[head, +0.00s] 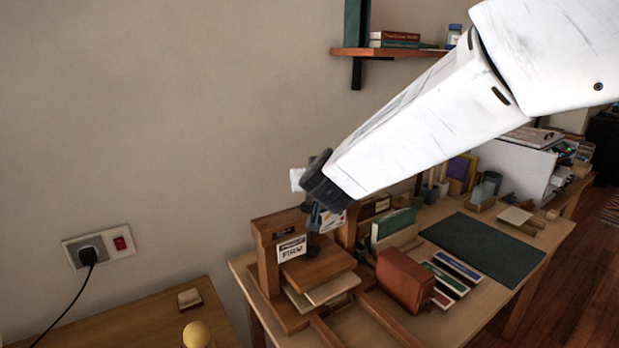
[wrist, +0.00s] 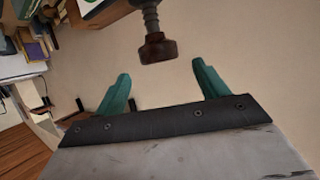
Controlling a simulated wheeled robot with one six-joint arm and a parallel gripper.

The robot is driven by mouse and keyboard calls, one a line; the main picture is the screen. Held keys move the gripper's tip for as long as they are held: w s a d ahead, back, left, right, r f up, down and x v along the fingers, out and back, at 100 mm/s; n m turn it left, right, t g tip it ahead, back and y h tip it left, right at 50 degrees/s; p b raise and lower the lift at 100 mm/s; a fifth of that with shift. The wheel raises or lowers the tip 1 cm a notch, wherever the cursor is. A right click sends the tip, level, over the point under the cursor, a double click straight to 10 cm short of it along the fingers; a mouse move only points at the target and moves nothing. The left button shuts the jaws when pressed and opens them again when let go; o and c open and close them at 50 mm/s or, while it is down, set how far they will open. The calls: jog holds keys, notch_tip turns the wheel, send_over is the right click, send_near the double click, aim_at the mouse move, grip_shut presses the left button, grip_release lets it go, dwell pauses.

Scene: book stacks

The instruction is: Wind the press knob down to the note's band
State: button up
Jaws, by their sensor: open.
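A wooden book press (head: 263,262) stands at the near left end of the workbench. A white note (head: 291,249) on its front carries handwriting that seems to read "FIRM". In the wrist view the press knob (wrist: 158,48) is a dark brown round cap on a grey threaded screw. My gripper (wrist: 160,69) is open, its two teal fingers apart, with the knob just beyond the fingertips and between their lines, not visibly touched. In the head view my gripper (head: 314,217) is above the press and hides the knob. The scale bands are too small to make out.
A dark green mat (head: 484,248) is clear. A wall shelf (head: 385,52) hangs behind my arm. A yellow knob-like ball (head: 196,335) is at the lower left.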

jog(key=x, duration=0.6)
jog(key=shift+w+f, duration=0.1)
jog(key=shift+w, duration=0.1)
jog(key=c, duration=1)
